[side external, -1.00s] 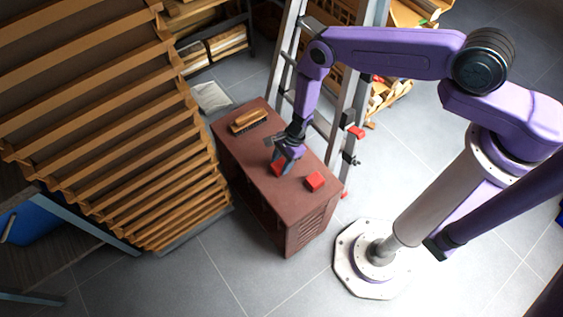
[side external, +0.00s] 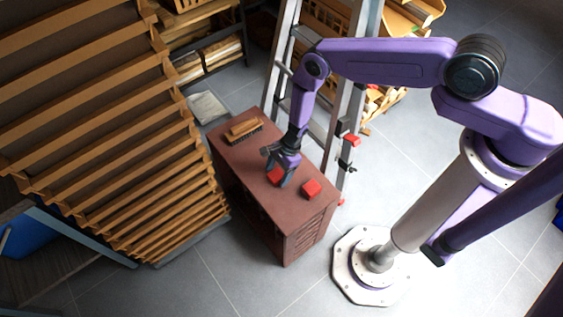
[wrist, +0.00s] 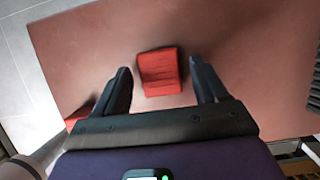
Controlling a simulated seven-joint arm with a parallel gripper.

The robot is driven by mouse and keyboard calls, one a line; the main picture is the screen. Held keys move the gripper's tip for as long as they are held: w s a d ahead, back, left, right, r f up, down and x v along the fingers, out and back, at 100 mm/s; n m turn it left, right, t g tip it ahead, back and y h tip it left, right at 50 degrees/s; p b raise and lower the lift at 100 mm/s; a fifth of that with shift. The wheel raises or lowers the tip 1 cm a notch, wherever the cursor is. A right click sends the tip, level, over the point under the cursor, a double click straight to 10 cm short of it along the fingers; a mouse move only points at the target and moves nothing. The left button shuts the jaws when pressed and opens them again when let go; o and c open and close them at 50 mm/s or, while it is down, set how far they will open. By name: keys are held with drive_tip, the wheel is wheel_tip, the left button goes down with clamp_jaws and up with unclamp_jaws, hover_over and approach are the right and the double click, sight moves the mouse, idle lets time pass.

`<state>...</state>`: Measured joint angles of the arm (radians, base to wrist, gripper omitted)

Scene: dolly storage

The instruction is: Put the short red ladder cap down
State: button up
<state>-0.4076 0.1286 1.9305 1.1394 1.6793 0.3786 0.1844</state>
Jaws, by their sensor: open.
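A short red cap (side external: 274,175) rests on the brown cabinet's top, beside my gripper's fingers in the side view. In the wrist view the red cap (wrist: 160,72) lies between the two dark fingers, with gaps on both sides. My gripper (side external: 279,172) is open and points down at the cabinet top; its fingertips also show in the wrist view (wrist: 159,70). A second red cap (side external: 311,188) sits apart, nearer the cabinet's front right end. Part of it shows at the lower left in the wrist view (wrist: 78,117).
The brown cabinet (side external: 245,163) has a brush (side external: 243,130) at its far end. A metal ladder (side external: 335,155) with red caps stands close along the cabinet's right side. A wooden slatted rack (side external: 110,150) stands at the left. Tiled floor is clear in front.

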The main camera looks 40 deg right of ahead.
drive_tip(key=v, duration=1.2)
drive_tip(key=shift+r, duration=0.1)
drive_tip(key=a+r+n+g+y, duration=0.1)
drive_tip(key=a+r+n, duration=0.3)
drive_tip(key=r, duration=0.5)
drive_tip(key=a+r+n+g+y, duration=0.1)
drive_tip(key=a+r+n, duration=0.2)
drive_tip(key=r+n, duration=0.45)
drive_tip(key=s+r+n+g+h, duration=0.1)
drive_tip(key=s+r+n, duration=0.3)
drive_tip(key=r, duration=0.5)
drive_tip(key=s+d+r+n+h, duration=0.1)
drive_tip(key=s+d+r+n, duration=0.25)
drive_tip(key=s+r, duration=0.2)
drive_tip(key=s+d+r+n+h, duration=0.2)
drive_tip(key=s+r+n, duration=0.25)
drive_tip(key=s, duration=0.25)
drive_tip(key=s+d+r+n+t+h, duration=0.1)
drive_tip(key=s+d+r+n, duration=0.2)
drive_tip(key=d, duration=0.3)
drive_tip(key=s+d+r+n+t+h, duration=0.1)
drive_tip(key=s+d+r+n+t, duration=0.1)
drive_tip(key=s+d, duration=0.4)
drive_tip(key=shift+d+r+n, duration=0.5)
drive_tip(key=shift+d+n, duration=0.1)
drive_tip(key=shift+n, duration=0.45)
